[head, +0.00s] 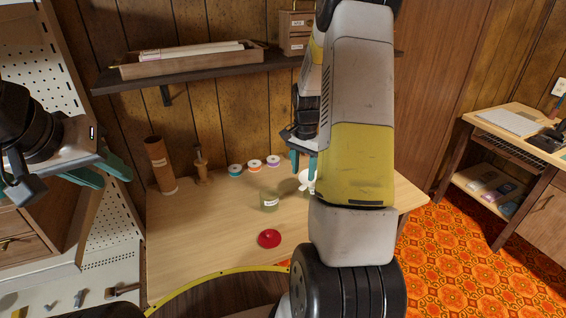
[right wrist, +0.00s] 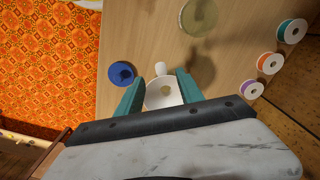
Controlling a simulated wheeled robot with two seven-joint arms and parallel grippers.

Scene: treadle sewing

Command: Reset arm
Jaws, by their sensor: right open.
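My right gripper (head: 303,163) is over the back of the wooden table, and its teal fingers (right wrist: 158,92) are apart in the right wrist view. My right forearm hides the table's right part.
A labelled greenish jar (head: 269,201) and red round piece (head: 269,239) stand on the table (head: 210,235). Several thread spools (head: 254,165), a brown tube (head: 160,166) and a wooden stand (head: 202,168) line the back. A blue spool (right wrist: 121,75) is near the right fingers. A shelf (head: 185,77) hangs above.

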